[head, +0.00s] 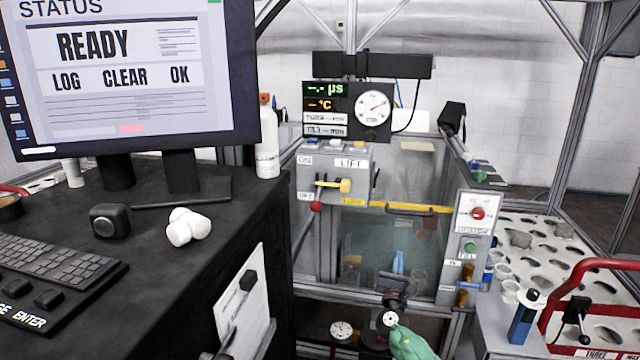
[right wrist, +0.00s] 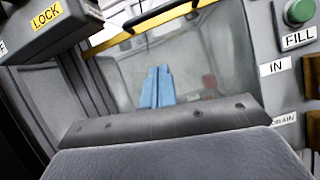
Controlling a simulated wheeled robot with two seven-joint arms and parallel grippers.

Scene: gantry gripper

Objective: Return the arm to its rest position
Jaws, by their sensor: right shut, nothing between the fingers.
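My right gripper (head: 398,262) is in front of the tank's glass window (head: 365,245), below the yellow bar (head: 411,208). Its two blue fingers also show in the right wrist view (right wrist: 156,87), pressed together with nothing between them. They point toward the grey tank interior; I cannot tell whether they touch anything. My right arm comes up from the bottom of the head view, with a green part and dark wrist showing. My left gripper is not in view.
A black desk with a monitor (head: 130,70) stands left. A perforated tray (head: 545,235) and red frame (head: 548,325) are right.

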